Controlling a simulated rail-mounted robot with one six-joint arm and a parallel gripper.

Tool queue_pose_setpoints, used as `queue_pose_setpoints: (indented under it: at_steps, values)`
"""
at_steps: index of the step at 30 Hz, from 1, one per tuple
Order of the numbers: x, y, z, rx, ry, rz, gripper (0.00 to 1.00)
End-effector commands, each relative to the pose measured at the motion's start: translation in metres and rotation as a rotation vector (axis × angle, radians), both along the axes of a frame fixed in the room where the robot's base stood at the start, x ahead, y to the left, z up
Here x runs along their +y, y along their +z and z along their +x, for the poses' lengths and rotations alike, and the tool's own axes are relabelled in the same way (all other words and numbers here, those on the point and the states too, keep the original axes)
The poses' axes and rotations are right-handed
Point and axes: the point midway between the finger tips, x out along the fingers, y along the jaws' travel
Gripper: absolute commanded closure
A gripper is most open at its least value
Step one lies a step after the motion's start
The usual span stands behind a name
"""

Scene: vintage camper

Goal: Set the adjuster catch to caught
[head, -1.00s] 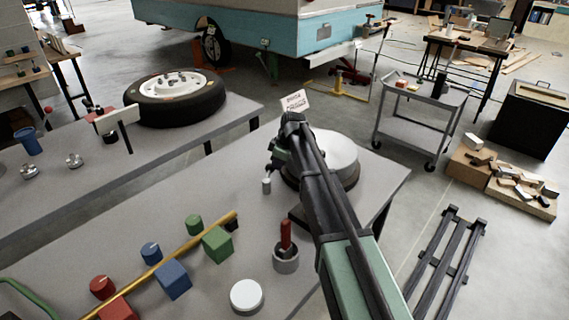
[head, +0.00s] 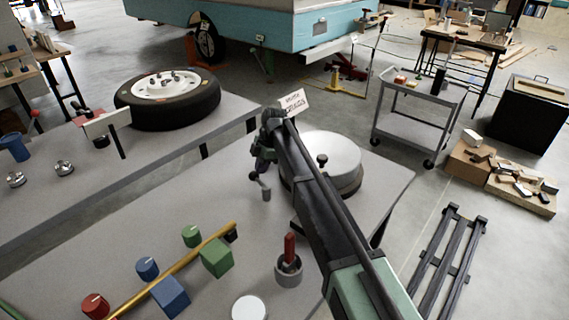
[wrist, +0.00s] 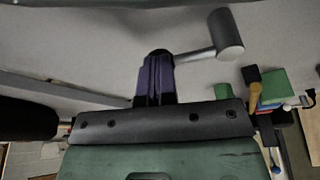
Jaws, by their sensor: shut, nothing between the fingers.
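A small grey lever with a cylindrical end (head: 266,193) stands at the bench beside the round drum; it looks like the adjuster catch, though no label shows this. In the wrist view its thick grey end (wrist: 228,36) is at the upper right, with a thin arm running left towards my fingers. My gripper (head: 262,164) is shut and empty, close beside the lever. In the wrist view its dark purple fingers (wrist: 155,78) overlap the inner end of the arm. I cannot tell whether they touch it. The lever's pivot is hidden.
The pale round drum (head: 330,158) with a small black knob stands right of my gripper, a sign (head: 292,102) behind it. Nearer are a brass bar (head: 180,265), coloured blocks and knobs, and a grey cup (head: 289,272) with a red handle. Bare bench lies left of my gripper.

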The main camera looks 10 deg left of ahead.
Motion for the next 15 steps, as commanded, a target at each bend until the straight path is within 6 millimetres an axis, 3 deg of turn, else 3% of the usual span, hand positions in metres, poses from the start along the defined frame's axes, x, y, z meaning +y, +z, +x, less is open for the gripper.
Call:
queue_pose_setpoints:
  at_steps: [6, 15]
  values:
    - [0.013, -0.001, -0.006, 0.0, 0.005, 0.0, 1.0]
    - [0.017, -0.001, -0.008, 0.0, 0.005, 0.0, 1.0]
